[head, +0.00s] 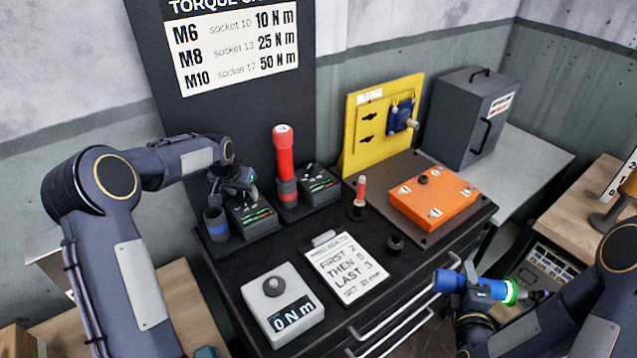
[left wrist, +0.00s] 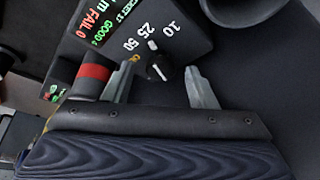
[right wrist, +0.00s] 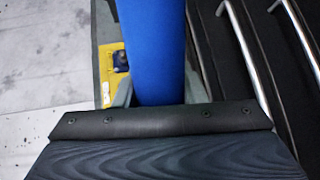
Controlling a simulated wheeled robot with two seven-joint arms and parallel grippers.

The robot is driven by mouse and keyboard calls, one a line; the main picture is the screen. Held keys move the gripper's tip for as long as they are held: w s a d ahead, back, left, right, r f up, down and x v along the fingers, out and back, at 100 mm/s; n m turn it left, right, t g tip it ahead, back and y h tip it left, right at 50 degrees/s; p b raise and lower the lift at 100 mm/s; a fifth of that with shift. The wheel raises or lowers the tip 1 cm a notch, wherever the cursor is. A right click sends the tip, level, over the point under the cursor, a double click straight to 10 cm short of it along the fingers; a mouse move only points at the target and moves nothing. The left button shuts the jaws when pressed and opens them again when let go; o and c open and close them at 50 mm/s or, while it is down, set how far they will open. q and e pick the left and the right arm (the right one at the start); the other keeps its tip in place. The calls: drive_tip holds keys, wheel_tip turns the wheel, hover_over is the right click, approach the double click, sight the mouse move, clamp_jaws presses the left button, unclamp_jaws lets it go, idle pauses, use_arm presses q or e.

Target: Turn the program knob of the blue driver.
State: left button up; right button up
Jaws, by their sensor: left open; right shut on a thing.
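The blue driver's box (head: 252,218) stands at the left of the bench, beside an empty blue-banded holder (head: 216,224). In the left wrist view its black program knob (left wrist: 160,69) has a white pointer towards 25, among the marks 10, 25 and 50. My left gripper (head: 242,192) is over this box, open, its fingers on either side of the knob with a gap showing. In the head view the arm hides the knob. My right gripper (head: 478,292) is shut on the blue driver (head: 452,281), right of the bench front.
A red driver (head: 284,155) stands upright beside a second box (head: 319,184). An orange plate (head: 430,199), a yellow board (head: 363,125), a note card (head: 345,267) and a torque display reading 0 N m (head: 281,305) are on the bench. Drawer handles stick out in front.

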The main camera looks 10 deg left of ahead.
use_arm(q)
drive_tip(key=c, duration=1)
drive_tip(key=shift+o, duration=0.2)
drive_tip(key=shift+d+f+n+y+b, duration=0.15)
drive_tip(key=shift+n+y+b, duration=0.15)
drive_tip(key=shift+n+b, duration=0.65)
use_arm(e)
drive_tip(key=shift+f, duration=1)
use_arm(q)
drive_tip(key=shift+n+y+b, duration=0.3)
drive_tip(key=shift+n+b, duration=0.35)
drive_tip(key=shift+b, duration=0.15)
drive_tip(key=shift+d+n+y+b, duration=0.1)
drive_tip(key=shift+n+y+b, duration=0.4)
drive_tip(key=shift+n, duration=0.6)
drive_tip(key=shift+w+n+g+y+b, duration=0.1)
drive_tip(key=shift+n+g+y+b, duration=0.3)
drive_tip(key=shift+n, duration=0.7)
use_arm(e)
drive_tip(key=shift+f, duration=1.65)
use_arm(q)
drive_tip(key=o, duration=1)
drive_tip(key=shift+c, duration=0.2)
